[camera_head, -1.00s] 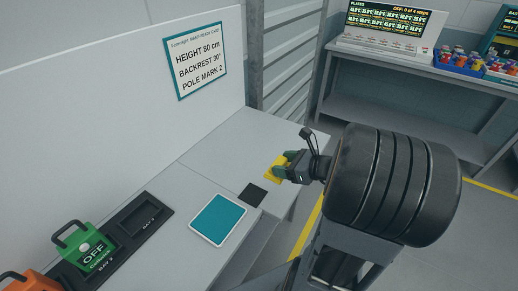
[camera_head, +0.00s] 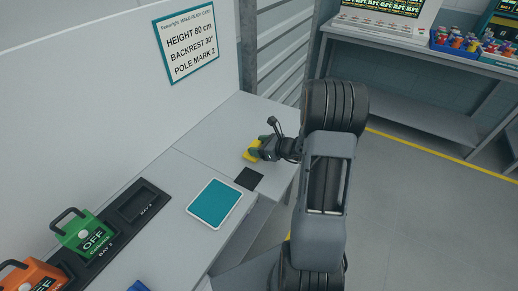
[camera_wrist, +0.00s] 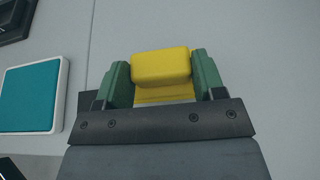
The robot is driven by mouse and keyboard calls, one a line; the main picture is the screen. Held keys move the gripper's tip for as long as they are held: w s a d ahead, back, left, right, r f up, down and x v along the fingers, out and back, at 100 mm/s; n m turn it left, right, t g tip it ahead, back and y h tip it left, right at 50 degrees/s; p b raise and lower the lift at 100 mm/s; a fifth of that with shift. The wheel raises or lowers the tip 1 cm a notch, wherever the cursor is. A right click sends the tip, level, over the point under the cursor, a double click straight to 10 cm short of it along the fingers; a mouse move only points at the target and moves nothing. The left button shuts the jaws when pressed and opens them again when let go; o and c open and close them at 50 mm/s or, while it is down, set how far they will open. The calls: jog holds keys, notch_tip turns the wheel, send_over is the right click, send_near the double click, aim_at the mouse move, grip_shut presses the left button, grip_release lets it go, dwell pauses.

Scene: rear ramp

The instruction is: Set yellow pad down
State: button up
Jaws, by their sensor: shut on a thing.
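The yellow pad (camera_head: 252,151) is a small block with rounded edges. My gripper (camera_head: 262,150) is shut on it, over the far part of the grey worktop. In the wrist view the yellow pad (camera_wrist: 161,68) sits between the two green fingers of my gripper (camera_wrist: 162,75), one on each side. A yellow surface also shows just below the block there. I cannot tell whether the pad touches the worktop. A dark square (camera_head: 249,179) lies on the worktop just in front of the pad.
A teal panel with a white rim (camera_head: 214,203) lies nearer on the worktop (camera_head: 185,180). A black rack (camera_head: 128,217) holds a green box (camera_head: 84,234) marked OFF and an orange box (camera_head: 30,276). A wall sign (camera_head: 187,42) hangs behind. The worktop beyond the pad is clear.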

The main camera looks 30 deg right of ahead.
jog(key=shift+f, duration=0.85)
jog(key=shift+f, duration=0.2)
jog(key=o, duration=0.9)
jog(key=shift+r, duration=0.15)
